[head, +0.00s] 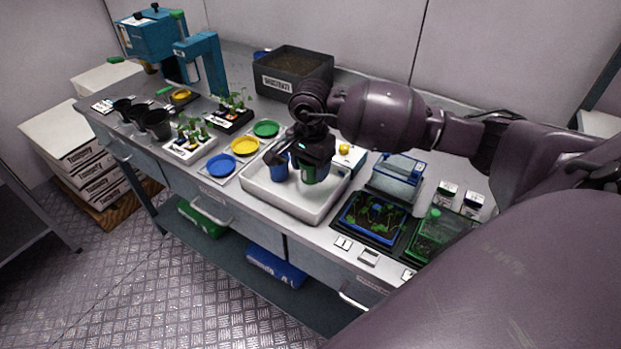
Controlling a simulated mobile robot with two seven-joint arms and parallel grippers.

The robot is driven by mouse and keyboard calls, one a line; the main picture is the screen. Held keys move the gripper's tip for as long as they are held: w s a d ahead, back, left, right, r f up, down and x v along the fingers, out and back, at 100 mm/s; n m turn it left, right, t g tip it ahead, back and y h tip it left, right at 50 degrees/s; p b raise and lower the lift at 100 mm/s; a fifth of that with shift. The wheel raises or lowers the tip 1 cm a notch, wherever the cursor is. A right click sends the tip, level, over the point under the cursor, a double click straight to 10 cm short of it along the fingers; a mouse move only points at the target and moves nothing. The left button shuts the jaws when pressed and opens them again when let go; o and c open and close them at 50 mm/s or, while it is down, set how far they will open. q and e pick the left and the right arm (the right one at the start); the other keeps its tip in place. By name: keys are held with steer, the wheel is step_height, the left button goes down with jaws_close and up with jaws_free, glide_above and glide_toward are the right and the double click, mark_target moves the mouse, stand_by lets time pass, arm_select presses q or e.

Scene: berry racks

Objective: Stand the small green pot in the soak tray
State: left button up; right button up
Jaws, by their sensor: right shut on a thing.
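The small green pot (309,175) is in my right gripper (312,158), which is shut on it. The pot is upright, over the right part of the white soak tray (286,213). I cannot tell whether its base touches the tray floor. A blue pot (279,170) stands in the tray to the left of the green pot, partly hidden by the gripper. My left gripper is not in view.
Blue (221,165), yellow (245,146) and green (266,128) saucers lie left of the tray. A dark substrate bin (293,78) stands behind. A black tray with a blue frame (372,217) and a clear blue-lidded box (398,176) stand to the right.

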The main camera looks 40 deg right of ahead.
mark_target(311, 180)
step_height(311, 180, down, 4)
steer(key=shift+r, duration=0.1)
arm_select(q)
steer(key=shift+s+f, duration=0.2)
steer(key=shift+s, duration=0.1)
arm_select(e)
steer(key=shift+f, duration=0.2)
steer(key=shift+f, duration=0.15)
steer(key=o, duration=0.9)
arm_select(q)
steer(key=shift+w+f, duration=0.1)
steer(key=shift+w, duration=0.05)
